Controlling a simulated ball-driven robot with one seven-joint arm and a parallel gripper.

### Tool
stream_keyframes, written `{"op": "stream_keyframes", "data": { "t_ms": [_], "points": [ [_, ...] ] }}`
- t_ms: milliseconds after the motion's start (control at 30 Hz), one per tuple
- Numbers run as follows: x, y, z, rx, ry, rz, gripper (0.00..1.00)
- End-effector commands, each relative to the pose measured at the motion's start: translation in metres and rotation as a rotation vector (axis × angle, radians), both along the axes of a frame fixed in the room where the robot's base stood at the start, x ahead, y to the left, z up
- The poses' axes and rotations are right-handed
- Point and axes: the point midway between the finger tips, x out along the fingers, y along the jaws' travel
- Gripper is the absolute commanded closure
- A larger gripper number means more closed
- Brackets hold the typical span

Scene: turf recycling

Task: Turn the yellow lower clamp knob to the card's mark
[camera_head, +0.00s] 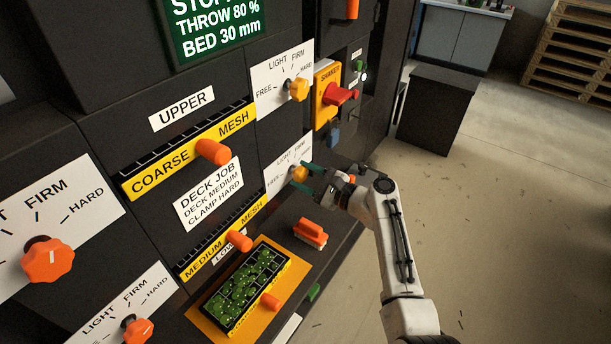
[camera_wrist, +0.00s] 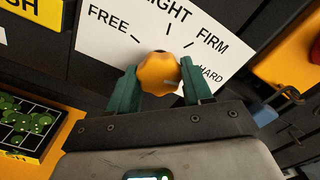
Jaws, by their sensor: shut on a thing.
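The yellow lower clamp knob (camera_head: 299,173) sits on the white FREE–LIGHT–FIRM–HARD dial plate (camera_head: 272,182). In the wrist view the knob (camera_wrist: 158,74) is between the two green fingers of my gripper (camera_wrist: 160,80), which is shut on it. A small pale mark shows on the knob's lower right, toward the HARD side. In the head view my gripper (camera_head: 306,178) reaches the knob from the right. The job card (camera_head: 209,194) reads DECK JOB, DECK MEDIUM, CLAMP HARD.
The yellow upper clamp knob (camera_head: 298,89) is above, beside a red switch (camera_head: 341,95) on a yellow box. Open floor (camera_head: 480,220) is at right.

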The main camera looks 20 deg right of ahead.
Motion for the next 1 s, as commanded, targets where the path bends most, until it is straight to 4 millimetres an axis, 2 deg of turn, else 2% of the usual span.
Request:
{"op": "stream_keyframes", "data": {
  "t_ms": [133, 167, 400, 733, 867, 1000],
  "points": [
    [0.0, -0.001, -0.002, 0.001, 0.003, -0.004, 0.81],
    [0.0, -0.001, -0.002, 0.001, 0.003, -0.004, 0.48],
    [0.0, -0.001, -0.001, 0.0, 0.001, -0.002, 0.25],
    [-0.004, -0.003, -0.001, -0.001, 0.0, -0.001, 0.25],
    [-0.017, -0.013, -0.002, -0.001, 0.0, -0.003, 0.25],
    [-0.039, -0.03, -0.003, -0.002, 0.001, -0.006, 0.25]
  ]
}}
